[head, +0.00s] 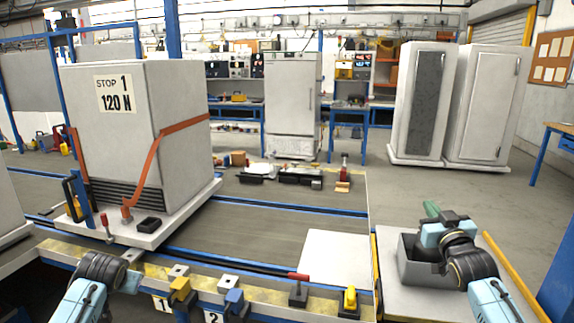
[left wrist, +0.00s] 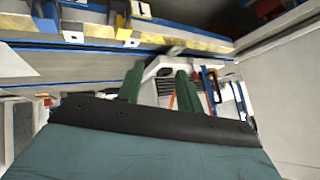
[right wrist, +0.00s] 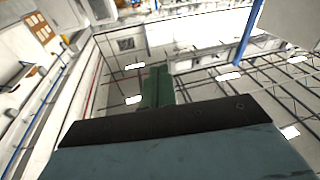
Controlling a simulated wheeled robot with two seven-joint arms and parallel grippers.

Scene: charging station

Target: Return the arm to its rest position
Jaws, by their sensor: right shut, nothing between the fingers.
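My right arm stands over the right side of the bench. Its gripper (head: 432,210) has green fingers and points away above a grey open bin (head: 413,272). In the right wrist view the fingers (right wrist: 158,85) are together with nothing between them, aimed up toward the ceiling and far wall. My left arm comes in at the lower left of the head view; its fingers are not clear there. In the left wrist view the left gripper (left wrist: 158,88) has its green fingers apart, and no held object shows between them.
A large grey cabinet (head: 110,140) marked "STOP 1 120 N" stands strapped on a white base at left. A white plate (head: 335,258) lies left of the bin.

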